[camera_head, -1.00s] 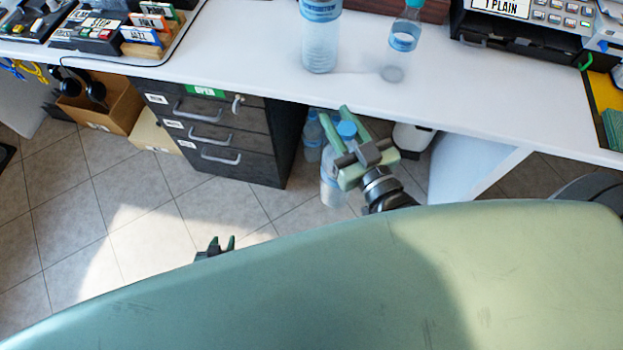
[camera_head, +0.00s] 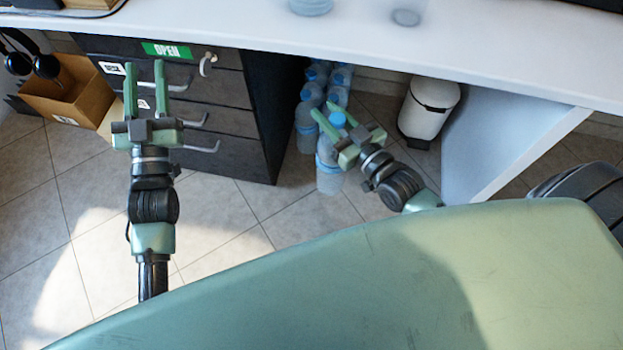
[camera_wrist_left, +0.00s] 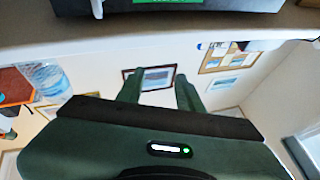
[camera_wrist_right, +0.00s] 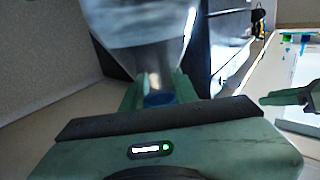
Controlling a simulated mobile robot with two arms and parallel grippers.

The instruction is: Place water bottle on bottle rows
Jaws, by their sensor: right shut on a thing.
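The water bottle (camera_head: 328,177) is clear with a blue cap and hangs roughly upright below my right gripper (camera_head: 334,119). That gripper is shut on its cap end. In the right wrist view the clear bottle (camera_wrist_right: 140,28) fills the upper middle, with its blue cap (camera_wrist_right: 158,99) between the fingers. The bottle rows (camera_head: 306,118) are several similar bottles standing on the floor under the desk, beside the drawers. The held bottle is in front of them and partly covers them; the gap to them is unclear. My left gripper (camera_head: 145,72) is open and empty, in front of the drawers.
A dark drawer cabinet (camera_head: 225,150) stands left of the rows. A white bin (camera_head: 428,108) stands to their right, near the desk's side panel (camera_head: 505,135). The white desk top (camera_head: 480,60) overhangs the rows. A cardboard box (camera_head: 75,95) is at far left.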

